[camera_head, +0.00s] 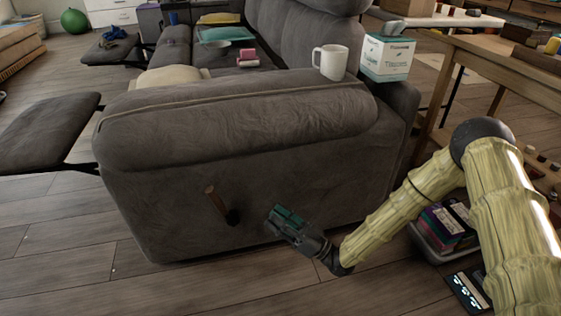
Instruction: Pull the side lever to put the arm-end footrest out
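The grey recliner sofa (240,118) has its arm end facing me. The side lever (214,200), a brown handle on a dark pivot, sits low on that end panel, its handle tilted up to the left. The arm-end footrest (45,132) stands out from the sofa's front at the left, level and on a dark link. My gripper (284,217), dark with green finger pads, is to the right of the lever, apart from it and pointing left toward it. Nothing shows between its fingers, but I cannot tell how far apart they are.
A white mug (330,62) and a tissue box (387,58) stand on the sofa's arm end and corner. A second footrest (110,52) is out farther back. A wooden table (490,62) and a bin of boxes (436,240) are at the right. Floor left of the lever is clear.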

